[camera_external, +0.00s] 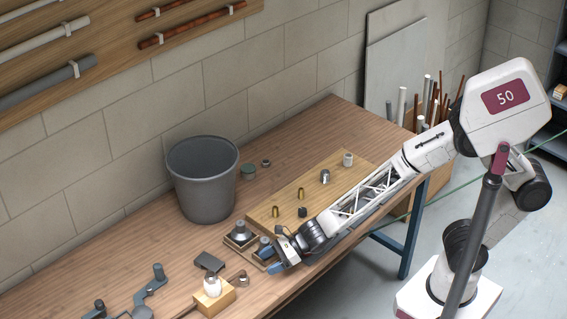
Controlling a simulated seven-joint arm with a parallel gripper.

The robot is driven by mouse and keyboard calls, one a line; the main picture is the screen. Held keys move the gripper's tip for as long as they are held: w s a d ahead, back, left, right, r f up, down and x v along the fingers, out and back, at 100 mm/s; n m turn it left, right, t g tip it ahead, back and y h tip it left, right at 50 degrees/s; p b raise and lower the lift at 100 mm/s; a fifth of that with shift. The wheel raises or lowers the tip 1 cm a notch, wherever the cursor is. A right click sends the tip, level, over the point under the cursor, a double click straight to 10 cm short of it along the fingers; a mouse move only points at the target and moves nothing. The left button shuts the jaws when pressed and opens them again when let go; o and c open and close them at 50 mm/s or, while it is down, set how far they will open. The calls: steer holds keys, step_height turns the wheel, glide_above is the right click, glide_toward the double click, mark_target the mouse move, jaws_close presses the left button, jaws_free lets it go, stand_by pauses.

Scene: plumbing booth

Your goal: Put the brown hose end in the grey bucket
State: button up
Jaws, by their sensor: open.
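The grey bucket (203,188) stands upright on the wooden workbench, left of the wooden board, and its visible inside looks empty. Two small brass-brown fittings stand on the board: one nearer the bucket (275,211) and one farther right (301,194). Either could be the brown hose end; I cannot tell which. My gripper (275,262) is open and low at the board's front left corner, beside a blue-topped part (264,247). It is apart from both brown fittings. The jaws partly hide what is between them, and I see nothing held.
The wooden board (330,187) also carries a dark fitting (303,212) and pale metal fittings (325,176). A grey flanged part (240,234) stands between bucket and gripper. A wooden block with a white fitting (212,286) stands front left. The far right bench end is clear.

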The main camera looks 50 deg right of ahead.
mark_target(243, 271)
steer(key=s+a+r+n+g+h, duration=0.15)
steer(key=a+n+g, duration=0.25)
steer(key=n, duration=0.7)
steer(key=s+a+r+n+g+h, duration=0.1)
steer(key=s+a+n+g+h, duration=0.2)
steer(key=n, duration=0.8)
steer(key=w+n+h, duration=0.1)
steer(key=w+n, duration=0.1)
steer(key=n, duration=0.2)
steer(key=w+n+t+h, duration=0.1)
steer(key=w+n+h, duration=0.1)
steer(key=n, duration=0.3)
steer(key=w+r+n+h, duration=0.1)
steer(key=w+n+h, duration=0.1)
steer(key=w+n, duration=0.1)
steer(key=shift+w+a+n+h, duration=0.1)
steer(key=shift+a+n+h, duration=0.2)
steer(key=shift+n, duration=0.4)
steer(key=shift+w+r+n+t, duration=0.2)
steer(key=shift+w+n+t, duration=0.3)
steer(key=shift+w+n, duration=0.2)
steer(key=shift+s+f, duration=0.1)
steer(key=shift+f, duration=0.05)
steer(key=shift+a+f, duration=0.2)
steer(key=shift+f, duration=0.95)
steer(key=shift+f, duration=0.15)
